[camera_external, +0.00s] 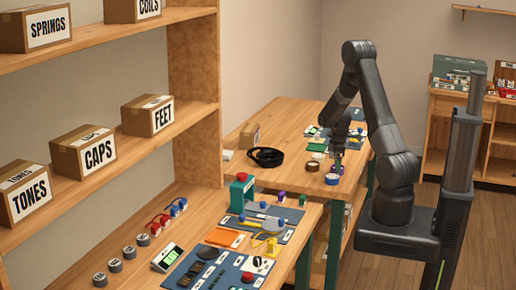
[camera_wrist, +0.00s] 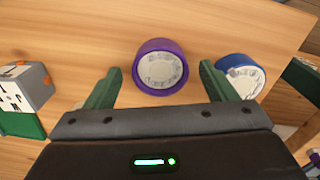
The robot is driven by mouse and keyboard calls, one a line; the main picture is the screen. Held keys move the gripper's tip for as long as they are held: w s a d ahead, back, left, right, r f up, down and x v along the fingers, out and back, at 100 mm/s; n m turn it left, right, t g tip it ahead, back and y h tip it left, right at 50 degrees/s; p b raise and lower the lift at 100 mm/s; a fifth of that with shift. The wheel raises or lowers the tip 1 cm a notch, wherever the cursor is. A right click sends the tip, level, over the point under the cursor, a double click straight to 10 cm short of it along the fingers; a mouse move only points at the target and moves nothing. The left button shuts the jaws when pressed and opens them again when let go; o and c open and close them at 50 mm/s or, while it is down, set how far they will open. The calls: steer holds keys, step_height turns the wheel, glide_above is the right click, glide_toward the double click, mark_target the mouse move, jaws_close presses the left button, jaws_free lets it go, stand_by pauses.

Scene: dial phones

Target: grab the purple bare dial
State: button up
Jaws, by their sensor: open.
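The purple bare dial (camera_wrist: 160,68) has a purple rim and a pale face with marks around it. It lies on the wooden table in the wrist view, ahead of and between the two green fingers of my gripper (camera_wrist: 158,88). The fingers are open, one to each side of the dial, with a gap on both sides. A blue dial (camera_wrist: 241,76) lies just right of the right finger. In the external view my gripper (camera_external: 338,160) is low over the far table; the purple dial there is too small to make out clearly.
A grey and green box (camera_wrist: 25,95) stands left of my gripper. The table edge (camera_wrist: 300,40) is close on the right. In the external view, a black coil (camera_external: 266,157) and a brown ring (camera_external: 313,166) lie on the far table (camera_external: 285,185). Bare wood lies beyond the dial.

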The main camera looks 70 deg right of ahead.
steer(key=shift+f, duration=0.35)
steer(key=shift+c, duration=0.2)
steer(key=c, duration=1.1)
steer(key=shift+o, duration=0.2)
steer(key=shift+r, duration=0.1)
